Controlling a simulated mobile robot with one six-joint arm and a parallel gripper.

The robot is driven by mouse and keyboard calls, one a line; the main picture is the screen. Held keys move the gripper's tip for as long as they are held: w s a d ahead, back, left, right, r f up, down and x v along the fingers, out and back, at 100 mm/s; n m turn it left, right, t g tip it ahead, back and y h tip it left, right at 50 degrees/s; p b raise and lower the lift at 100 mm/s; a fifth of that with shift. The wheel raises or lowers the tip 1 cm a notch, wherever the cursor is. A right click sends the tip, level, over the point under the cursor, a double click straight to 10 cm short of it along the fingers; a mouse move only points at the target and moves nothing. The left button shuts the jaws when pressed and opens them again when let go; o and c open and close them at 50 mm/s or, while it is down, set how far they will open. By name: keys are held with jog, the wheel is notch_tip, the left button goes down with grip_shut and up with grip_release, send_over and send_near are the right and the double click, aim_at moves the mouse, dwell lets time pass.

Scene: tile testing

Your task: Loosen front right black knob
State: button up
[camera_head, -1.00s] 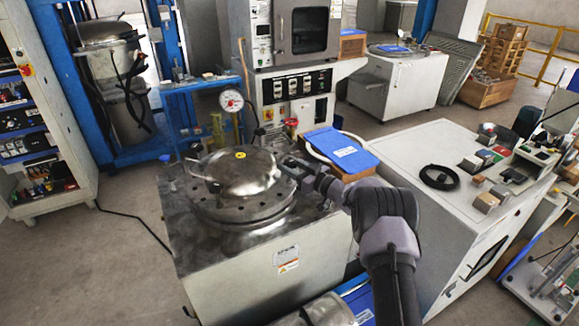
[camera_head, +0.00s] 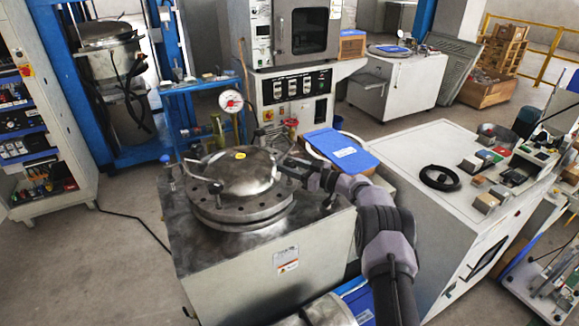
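The round metal vessel has a domed lid (camera_head: 242,172) with a yellow mark on top. It sits on a bolted flange (camera_head: 240,210) on the steel cabinet (camera_head: 285,235). My gripper (camera_head: 283,166) is at the right rear edge of the lid, small and dark in this view. I cannot tell whether its fingers are open or shut, or whether they touch anything. My gripper and wrist cover part of the lid's right edge.
A pressure gauge (camera_head: 231,101) stands behind the vessel. A blue lid or folder (camera_head: 341,150) lies behind my arm. A white cabinet (camera_head: 395,150) with small blocks and a black cable coil (camera_head: 439,177) is at the right. Open floor (camera_head: 100,265) lies at the left.

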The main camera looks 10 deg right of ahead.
jog(key=o, duration=0.3)
jog(key=shift+s+d, duration=0.1)
jog(key=p+v, duration=0.6)
jog(key=v, duration=1.1)
jog(key=shift+s, duration=0.15)
